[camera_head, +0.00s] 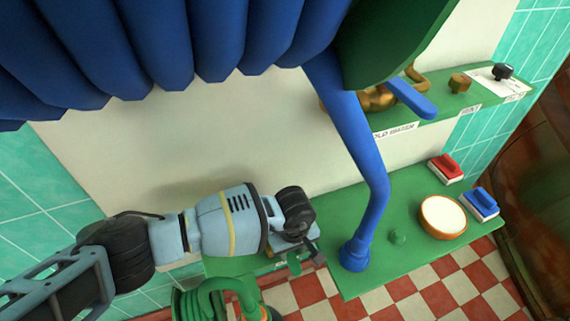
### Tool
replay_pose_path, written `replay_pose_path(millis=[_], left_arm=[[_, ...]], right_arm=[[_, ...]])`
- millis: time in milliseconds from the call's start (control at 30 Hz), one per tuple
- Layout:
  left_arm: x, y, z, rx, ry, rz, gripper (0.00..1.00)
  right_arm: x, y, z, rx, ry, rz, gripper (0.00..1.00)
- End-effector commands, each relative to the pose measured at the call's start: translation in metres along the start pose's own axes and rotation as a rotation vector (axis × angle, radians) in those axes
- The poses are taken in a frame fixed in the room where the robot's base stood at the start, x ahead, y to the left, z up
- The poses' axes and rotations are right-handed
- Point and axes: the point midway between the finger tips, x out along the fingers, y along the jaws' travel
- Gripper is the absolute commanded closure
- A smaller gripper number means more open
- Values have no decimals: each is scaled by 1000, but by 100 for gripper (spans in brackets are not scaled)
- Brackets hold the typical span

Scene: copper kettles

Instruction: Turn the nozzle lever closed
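A blue lever (411,99) sits on a brass valve (376,98) above a partly hidden label reading "OLD WATER". A coiled green hose (215,294) shows at the bottom edge, with a small brass piece (265,312) beside it. Small green parts (294,264) show by my gripper; I cannot tell whether they are the nozzle lever. My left gripper (312,250) is above the left end of the green shelf, close to these parts and well below the blue lever. Its fingers are mostly hidden, so its opening and any contact are unclear. My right gripper is not in view.
A large blue ribbed shape (160,45) hangs across the top. A dark copper vessel (545,185) stands right.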

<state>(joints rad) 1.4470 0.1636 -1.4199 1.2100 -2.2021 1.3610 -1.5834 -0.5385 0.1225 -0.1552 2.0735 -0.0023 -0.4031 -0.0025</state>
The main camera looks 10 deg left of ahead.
Motion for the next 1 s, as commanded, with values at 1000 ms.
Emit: replay_pose_path(millis=[1000], left_arm=[[-77, 0, 4, -1, 13, -3, 53]], right_arm=[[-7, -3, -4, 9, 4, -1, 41]])
